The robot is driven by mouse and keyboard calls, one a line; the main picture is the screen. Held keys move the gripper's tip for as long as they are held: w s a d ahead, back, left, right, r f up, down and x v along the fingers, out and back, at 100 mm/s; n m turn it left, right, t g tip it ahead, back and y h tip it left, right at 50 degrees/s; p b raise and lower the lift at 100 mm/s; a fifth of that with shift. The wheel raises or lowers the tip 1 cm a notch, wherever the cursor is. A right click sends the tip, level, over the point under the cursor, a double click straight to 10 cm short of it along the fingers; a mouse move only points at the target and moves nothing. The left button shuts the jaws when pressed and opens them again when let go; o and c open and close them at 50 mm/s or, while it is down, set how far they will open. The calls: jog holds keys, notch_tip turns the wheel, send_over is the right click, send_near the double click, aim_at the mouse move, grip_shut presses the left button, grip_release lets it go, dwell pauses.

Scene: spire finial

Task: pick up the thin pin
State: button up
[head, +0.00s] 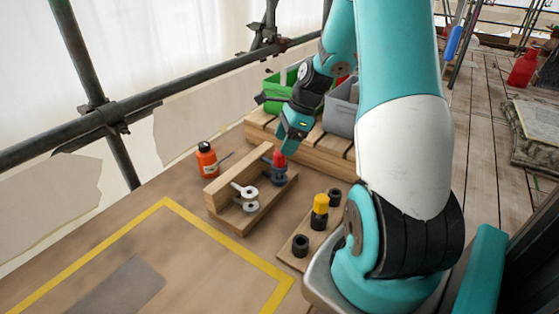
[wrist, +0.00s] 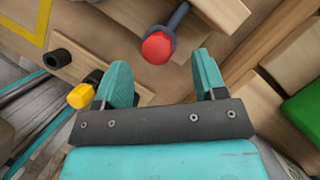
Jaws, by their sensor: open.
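A red-headed piece with a dark blue-grey collar (head: 279,160) stands at the right end of the wooden rack, and looks the likeliest thin pin. In the wrist view its round red head (wrist: 158,47) shows ahead of the fingertips, with a dark rod (wrist: 180,16) running up and right behind it; I cannot tell whether the rod is part of it. My gripper (wrist: 163,66) is open and empty, its teal fingers either side of the line to the red head. In the head view my gripper (head: 288,146) hangs just above the red head, apparently not touching it.
The wooden rack (head: 236,166) also holds grey ring pieces (head: 246,191). A yellow-capped piece (head: 320,203) stands on a board with black sockets (head: 300,245). An orange bottle (head: 206,160) stands left. Green (head: 278,98) and grey (head: 341,112) bins sit on a slatted pallet behind.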

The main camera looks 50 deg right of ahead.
aim_at(280, 167)
jog(key=x, duration=0.4)
jog(key=shift+s+a+f, duration=0.1)
jog(key=shift+a, duration=0.1)
jog(key=c, duration=1)
jog(key=shift+c, duration=0.2)
